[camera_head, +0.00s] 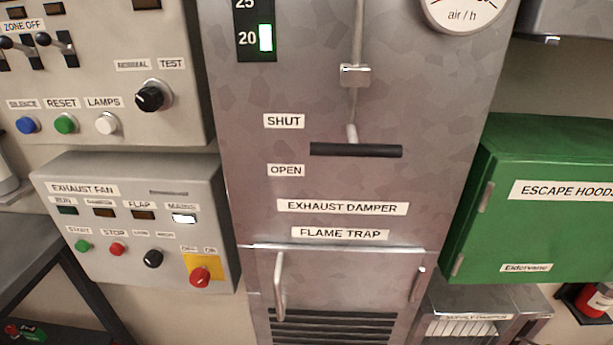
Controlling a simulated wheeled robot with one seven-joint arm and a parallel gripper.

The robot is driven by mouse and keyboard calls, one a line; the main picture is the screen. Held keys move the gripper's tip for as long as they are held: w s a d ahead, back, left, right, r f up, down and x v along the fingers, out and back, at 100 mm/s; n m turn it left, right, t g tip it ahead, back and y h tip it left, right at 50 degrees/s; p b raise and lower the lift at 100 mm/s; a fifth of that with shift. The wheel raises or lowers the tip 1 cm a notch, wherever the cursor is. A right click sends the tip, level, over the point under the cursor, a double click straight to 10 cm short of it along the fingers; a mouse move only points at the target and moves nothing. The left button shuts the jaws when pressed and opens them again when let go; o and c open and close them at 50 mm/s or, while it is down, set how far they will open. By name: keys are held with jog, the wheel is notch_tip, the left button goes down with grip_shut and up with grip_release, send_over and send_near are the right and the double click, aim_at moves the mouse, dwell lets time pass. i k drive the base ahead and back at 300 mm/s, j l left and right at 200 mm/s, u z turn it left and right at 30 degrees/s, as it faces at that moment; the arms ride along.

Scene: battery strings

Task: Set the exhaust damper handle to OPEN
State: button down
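The exhaust damper handle (356,150) is a black horizontal bar on a metal rod, on the front of a grey metal duct in the middle of the view. The rod runs up from the bar through a small bracket (355,75). The bar sits at a height between the SHUT label (284,121) and the OPEN label (286,170), to their right. The EXHAUST DAMPER label (342,207) is below it. My gripper is not in this view.
The exhaust fan box (130,262) with buttons and a red knob juts out at left, below a larger control panel (100,75). A green escape hoods cabinet (550,205) stands at right. Below the handle is the flame trap door (335,285) with projecting handles.

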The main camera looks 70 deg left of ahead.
aim_at(354, 148)
jog(key=u, duration=2.75)
jog(key=k+l+z, duration=0.1)
jog(key=l, duration=0.25)
jog(key=k+l, duration=0.15)
jog(key=l, duration=0.25)
jog(key=k+l+z, duration=0.15)
jog(key=l, duration=0.2)
jog(key=k+l, duration=0.1)
jog(key=l, duration=0.3)
jog(key=k+l+z, duration=0.15)
jog(key=l, duration=0.25)
jog(key=i+j, duration=0.1)
jog(key=j, duration=0.25)
jog(key=i+j, duration=0.1)
jog(key=j, duration=0.25)
